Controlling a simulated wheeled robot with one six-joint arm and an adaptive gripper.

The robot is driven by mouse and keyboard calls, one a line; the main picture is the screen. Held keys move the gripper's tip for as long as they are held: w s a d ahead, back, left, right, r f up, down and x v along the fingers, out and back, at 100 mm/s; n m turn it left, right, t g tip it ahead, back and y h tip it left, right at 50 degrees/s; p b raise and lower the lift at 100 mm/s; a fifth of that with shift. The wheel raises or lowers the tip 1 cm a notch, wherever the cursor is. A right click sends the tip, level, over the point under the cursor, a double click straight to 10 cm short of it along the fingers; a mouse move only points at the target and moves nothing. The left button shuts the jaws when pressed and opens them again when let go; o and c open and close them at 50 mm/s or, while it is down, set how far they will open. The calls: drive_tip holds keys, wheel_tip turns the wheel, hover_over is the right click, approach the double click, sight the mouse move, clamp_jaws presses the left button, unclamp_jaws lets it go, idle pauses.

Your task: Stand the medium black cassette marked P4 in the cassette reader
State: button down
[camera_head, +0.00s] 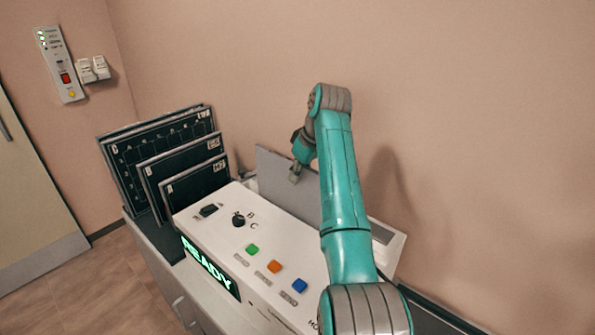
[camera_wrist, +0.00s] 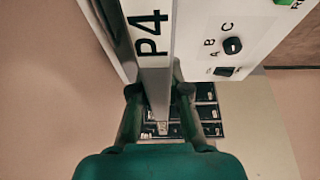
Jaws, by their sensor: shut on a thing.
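The P4 cassette shows in the head view as an upright grey plate (camera_head: 275,180) over the back part of the white cassette reader (camera_head: 215,222). In the wrist view its pale edge with the black mark P4 (camera_wrist: 152,45) faces me. My gripper (camera_head: 296,174) is shut on the cassette's edge; both fingers (camera_wrist: 160,98) flank it in the wrist view. The reader (camera_wrist: 205,35) lies beyond and beside the cassette there. My arm hides part of the plate and the reader's right side. I cannot tell how deep the plate's lower edge sits.
Several black cassettes with white labels (camera_head: 195,182) stand in a rack left of the reader. The reader has a knob, coloured buttons and a lit READY display (camera_head: 208,268). The wall (camera_head: 460,110) is close behind. A wall panel (camera_head: 60,62) hangs at the far left.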

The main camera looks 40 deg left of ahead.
drive_tip(key=c, duration=1.1)
unclamp_jaws()
drive_tip(key=shift+r, duration=0.1)
drive_tip(key=shift+f, duration=0.2)
drive_tip(key=v, duration=1.2)
drive_tip(key=shift+r, duration=0.1)
drive_tip(key=shift+r, duration=3.05)
